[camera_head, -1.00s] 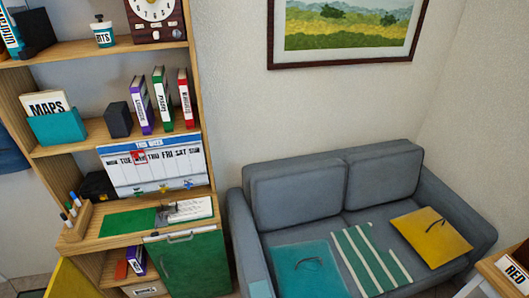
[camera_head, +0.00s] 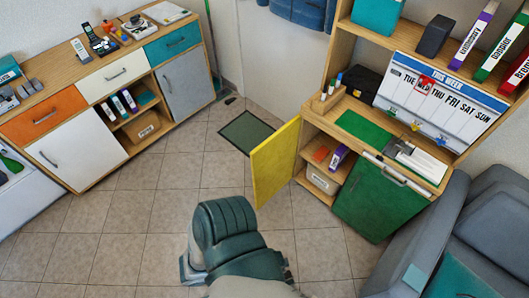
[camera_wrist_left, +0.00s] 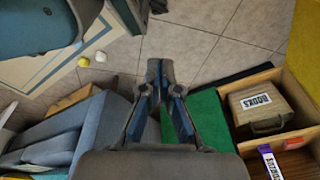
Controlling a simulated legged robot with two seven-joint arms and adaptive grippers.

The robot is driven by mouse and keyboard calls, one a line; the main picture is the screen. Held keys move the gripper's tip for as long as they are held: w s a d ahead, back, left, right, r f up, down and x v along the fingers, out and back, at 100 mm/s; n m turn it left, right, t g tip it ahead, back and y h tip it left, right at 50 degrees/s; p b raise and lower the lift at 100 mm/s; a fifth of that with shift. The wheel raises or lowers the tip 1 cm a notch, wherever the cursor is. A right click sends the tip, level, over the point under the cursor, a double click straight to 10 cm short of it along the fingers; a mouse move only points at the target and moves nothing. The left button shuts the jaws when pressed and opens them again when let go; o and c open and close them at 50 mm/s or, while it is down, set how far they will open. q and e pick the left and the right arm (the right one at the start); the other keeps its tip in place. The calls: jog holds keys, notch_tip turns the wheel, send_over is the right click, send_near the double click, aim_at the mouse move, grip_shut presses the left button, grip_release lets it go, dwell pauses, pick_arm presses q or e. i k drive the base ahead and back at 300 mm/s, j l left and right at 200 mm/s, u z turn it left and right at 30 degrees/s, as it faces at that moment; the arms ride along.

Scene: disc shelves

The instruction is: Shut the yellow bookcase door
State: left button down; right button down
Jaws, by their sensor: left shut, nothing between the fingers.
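The yellow bookcase door (camera_head: 275,163) stands open in the head view, swung out from the left side of the bookcase's lower cabinet. A strip of yellow, likely this door (camera_wrist_left: 306,35), shows at the upper right edge of the left wrist view. The bookcase (camera_head: 320,121) has its left lower compartment exposed beside the door. My left gripper (camera_wrist_left: 160,66) is shut and empty in the left wrist view, apart from the yellow strip. I cannot make out its fingers in the head view. My right gripper is not in view.
The green door (camera_head: 380,200) is closed, right of the open compartment, which holds a labelled box (camera_head: 323,179) and binders. A grey sofa (camera_head: 430,235) stands at the right. A sideboard (camera_head: 95,105) is at the left. Tiled floor lies clear between, with a dark mat (camera_head: 246,132).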

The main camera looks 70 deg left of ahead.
aim_at(272, 161)
jog(key=k+j, duration=0.1)
jog(key=j, duration=0.8)
jog(key=k+j+z, duration=0.1)
jog(key=j, duration=0.35)
jog(key=k+j, duration=0.15)
jog(key=j, duration=0.25)
jog(key=k+j, duration=0.1)
jog(key=j, duration=0.35)
jog(key=k+j, duration=0.1)
jog(key=j, duration=0.35)
jog(key=k+j+z, duration=0.1)
jog(key=j, duration=0.3)
